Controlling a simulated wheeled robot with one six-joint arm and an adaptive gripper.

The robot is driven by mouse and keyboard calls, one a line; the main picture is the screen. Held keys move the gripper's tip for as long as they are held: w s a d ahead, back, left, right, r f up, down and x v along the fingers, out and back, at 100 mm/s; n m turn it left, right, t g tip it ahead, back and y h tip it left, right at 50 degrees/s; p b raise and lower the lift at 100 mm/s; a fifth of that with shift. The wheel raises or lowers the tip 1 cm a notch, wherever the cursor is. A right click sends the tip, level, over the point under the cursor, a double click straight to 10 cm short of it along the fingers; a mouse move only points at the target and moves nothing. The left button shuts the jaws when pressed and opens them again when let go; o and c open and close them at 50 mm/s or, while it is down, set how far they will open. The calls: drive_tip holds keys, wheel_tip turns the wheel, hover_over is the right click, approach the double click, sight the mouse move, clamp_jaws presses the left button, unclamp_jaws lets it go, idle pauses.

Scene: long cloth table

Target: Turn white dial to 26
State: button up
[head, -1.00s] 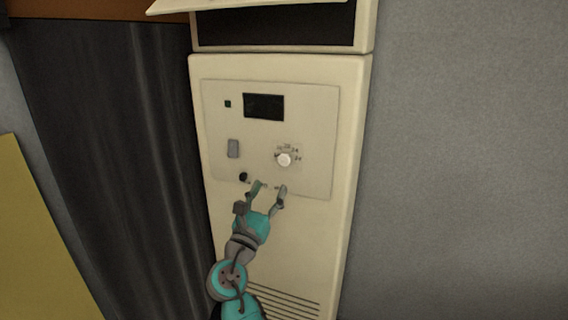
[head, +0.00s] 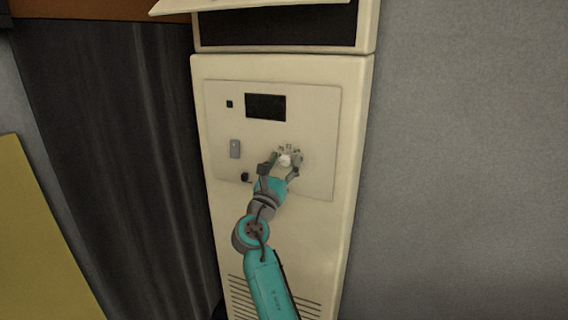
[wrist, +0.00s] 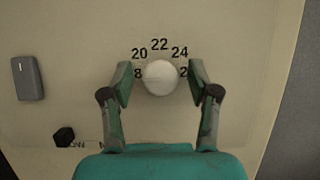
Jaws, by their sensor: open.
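The white dial (wrist: 160,78) is a round knob on the cream panel, with the numbers 20, 22 and 24 printed in an arc above it. The numbers at its left and right sides are partly covered by my fingers. I cannot make out a pointer mark on the dial. In the head view the dial (head: 285,160) sits on the right part of the panel. My gripper (wrist: 160,82) is open, with one finger on each side of the dial and a small gap showing on both sides. In the head view my gripper (head: 282,158) reaches up to the dial from below.
The panel (head: 320,120) also carries a dark display (head: 265,106), a small dark green square (head: 229,104), a grey switch (head: 235,149) and a black knob (head: 245,177). A dark curtain-like surface (head: 110,150) stands to the left. A bare grey wall (head: 470,160) is to the right.

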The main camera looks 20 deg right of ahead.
drive_tip(key=c, duration=1.1)
